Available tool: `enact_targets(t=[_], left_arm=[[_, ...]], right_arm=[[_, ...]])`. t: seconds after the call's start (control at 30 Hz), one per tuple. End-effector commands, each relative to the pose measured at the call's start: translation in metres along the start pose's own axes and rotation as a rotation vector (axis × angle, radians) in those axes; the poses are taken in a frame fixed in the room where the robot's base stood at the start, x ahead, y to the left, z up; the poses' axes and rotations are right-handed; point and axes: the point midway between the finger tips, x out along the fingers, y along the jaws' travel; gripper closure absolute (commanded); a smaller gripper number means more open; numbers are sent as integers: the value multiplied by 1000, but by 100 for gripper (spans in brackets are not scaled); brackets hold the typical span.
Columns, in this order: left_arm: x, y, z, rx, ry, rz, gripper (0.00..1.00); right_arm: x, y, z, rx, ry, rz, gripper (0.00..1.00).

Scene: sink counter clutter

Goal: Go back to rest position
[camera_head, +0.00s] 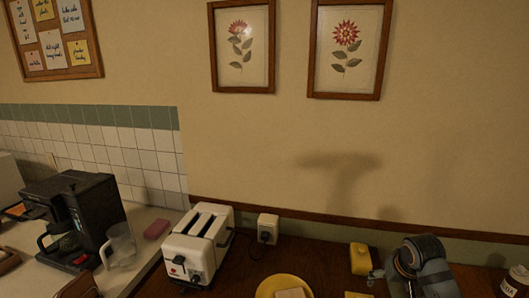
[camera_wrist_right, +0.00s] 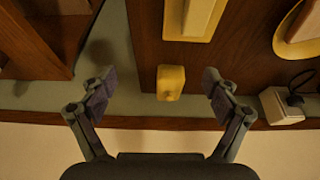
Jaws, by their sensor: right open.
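My right gripper (camera_head: 390,274) is at the lower right in the head view, over the brown wooden counter near the back wall. In the right wrist view my right gripper (camera_wrist_right: 158,88) has its two fingers spread wide apart, with nothing held. A small yellow block-like object (camera_wrist_right: 171,83) shows in the gap between the fingers there, apart from both. The same yellow object (camera_head: 360,258) stands just left of the gripper in the head view. My left gripper is in neither view.
A white toaster (camera_head: 199,246), a wall socket with a black plug (camera_head: 268,228) and a yellow plate (camera_head: 270,288) with bread are left of the gripper. A coffee maker (camera_head: 75,215), glass jug (camera_head: 120,245) and pink sponge (camera_head: 157,228) stand farther left. A canister (camera_head: 515,282) is at far right.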

Motion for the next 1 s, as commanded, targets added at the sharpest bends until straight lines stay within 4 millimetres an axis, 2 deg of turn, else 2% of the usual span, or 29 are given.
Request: enact_targets(t=[0.1,0.23,0.57,0.73,1.0], left_arm=[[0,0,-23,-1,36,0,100],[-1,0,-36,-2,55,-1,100],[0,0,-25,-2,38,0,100],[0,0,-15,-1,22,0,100],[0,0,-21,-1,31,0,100]], right_arm=[[10,-10,23,-36,-11,-1,12],[20,-21,49,-79,-17,-4,12],[33,-50,141,-197,-38,-19,12],[28,-58,187,-242,-45,-26,12],[8,-62,249,-284,-56,-24,12]])
